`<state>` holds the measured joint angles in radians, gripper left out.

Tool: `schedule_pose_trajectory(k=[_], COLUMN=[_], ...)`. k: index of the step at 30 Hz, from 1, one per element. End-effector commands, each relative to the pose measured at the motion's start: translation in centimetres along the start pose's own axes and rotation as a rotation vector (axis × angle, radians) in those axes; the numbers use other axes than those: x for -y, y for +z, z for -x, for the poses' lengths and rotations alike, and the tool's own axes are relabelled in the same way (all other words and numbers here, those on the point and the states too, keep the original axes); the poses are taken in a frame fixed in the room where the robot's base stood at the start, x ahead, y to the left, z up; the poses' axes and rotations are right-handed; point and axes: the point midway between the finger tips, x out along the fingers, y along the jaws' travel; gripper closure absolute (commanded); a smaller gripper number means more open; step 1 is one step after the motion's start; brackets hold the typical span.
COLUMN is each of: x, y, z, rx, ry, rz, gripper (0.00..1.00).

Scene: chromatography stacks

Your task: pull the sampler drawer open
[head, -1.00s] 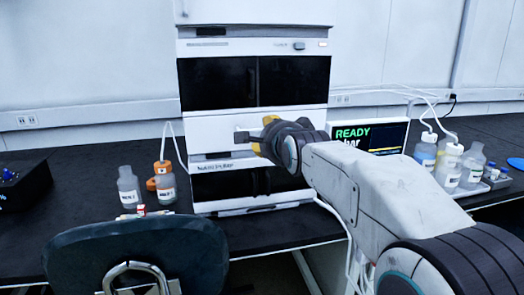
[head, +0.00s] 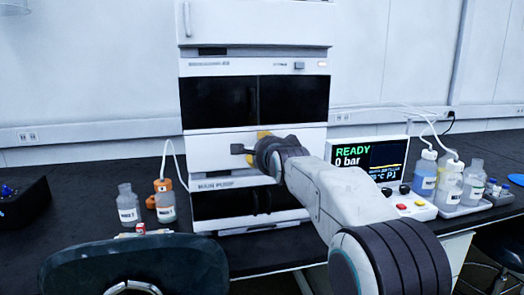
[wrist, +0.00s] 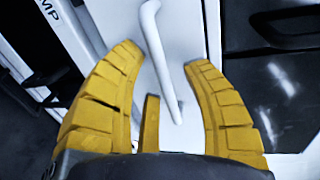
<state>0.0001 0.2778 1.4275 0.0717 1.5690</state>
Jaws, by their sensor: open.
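The sampler drawer (head: 208,143) is the white front panel in the middle of the chromatography stack, and it looks closed. Its white bar handle (wrist: 157,55) runs between my yellow fingers in the wrist view, a finger to each side. My gripper (wrist: 166,57) is open, and I see no finger clearly pressing on the handle. In the head view my gripper (head: 262,143) is at the drawer front, and its dark wrist hides the drawer's right part. A grey end of the handle (head: 238,149) shows just left of the gripper.
Dark-fronted modules sit above (head: 220,100) and below (head: 215,205) the drawer. Bottles (head: 128,205) stand to the left, and a tray of bottles (head: 468,205) to the right. A display (head: 370,160) reads READY beside my arm. A dark chair back (head: 135,265) is in front of the bench.

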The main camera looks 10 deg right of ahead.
Motion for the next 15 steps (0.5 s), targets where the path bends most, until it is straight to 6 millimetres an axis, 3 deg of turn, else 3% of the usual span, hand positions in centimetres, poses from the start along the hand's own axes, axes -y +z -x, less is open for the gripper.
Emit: schedule_pose_trajectory(k=[8, 15], x=[0.01, 0.01], y=[0.00, 0.00], z=[-0.05, -0.03], rx=[0.000, 0.000], ry=[0.000, 0.000], rz=[0.000, 0.000], gripper=[0.53, 0.75])
